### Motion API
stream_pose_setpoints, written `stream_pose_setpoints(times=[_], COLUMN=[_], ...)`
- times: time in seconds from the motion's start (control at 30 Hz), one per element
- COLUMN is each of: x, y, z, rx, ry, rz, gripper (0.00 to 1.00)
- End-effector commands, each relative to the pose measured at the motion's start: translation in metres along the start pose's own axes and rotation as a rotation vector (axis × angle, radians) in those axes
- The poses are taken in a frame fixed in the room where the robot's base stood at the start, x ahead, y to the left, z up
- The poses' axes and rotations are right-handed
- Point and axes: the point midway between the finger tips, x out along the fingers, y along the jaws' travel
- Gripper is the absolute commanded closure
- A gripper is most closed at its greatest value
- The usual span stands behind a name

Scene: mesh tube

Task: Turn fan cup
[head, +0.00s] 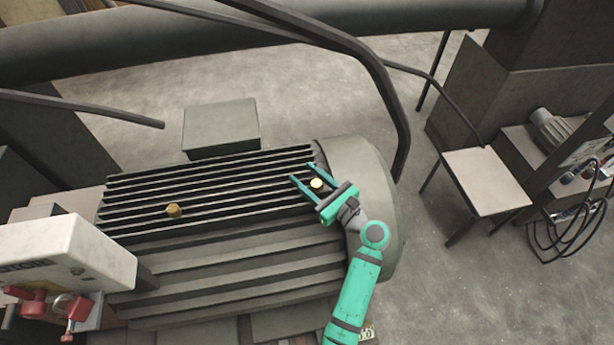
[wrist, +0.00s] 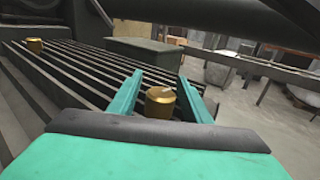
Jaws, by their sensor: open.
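A small brass cup (head: 316,183) stands on the right end of the ribbed motor housing (head: 230,262). In the wrist view the cup (wrist: 160,101) is a short golden cylinder with a flat top. My teal gripper (head: 305,173) is open, with one finger on either side of this cup. In the wrist view the fingers (wrist: 158,88) flank it, and I see a gap on each side. A second brass cup (head: 173,210) sits toward the left end of the ribs, and it also shows at the far left of the wrist view (wrist: 34,45). The base of the nearer cup is partly hidden by my gripper.
A grey box (head: 222,128) stands behind the housing. A dark bent pipe (head: 385,90) arches close behind and right of my gripper. A small table (head: 487,180) stands at right, with open floor between.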

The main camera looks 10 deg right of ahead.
Motion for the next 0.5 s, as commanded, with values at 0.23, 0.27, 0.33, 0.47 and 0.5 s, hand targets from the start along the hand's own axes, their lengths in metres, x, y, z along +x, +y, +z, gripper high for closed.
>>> stream_pose_setpoints(times=[0.23,0.27,0.33,0.47,0.5], x=[-0.0006,-0.0006,0.0,0.0003,-0.0002], y=[-0.0006,-0.0006,-0.0001,-0.0001,-0.0006], z=[0.0,0.0,0.0001,0.0001,0.0001], rx=[0.0,0.0,0.0,0.0,-0.001], ry=[0.0,0.0,0.0,0.0,0.0], rz=[-0.001,-0.001,0.0,-0.001,-0.002], gripper=[0.7,0.77,0.94,0.97,0.97])
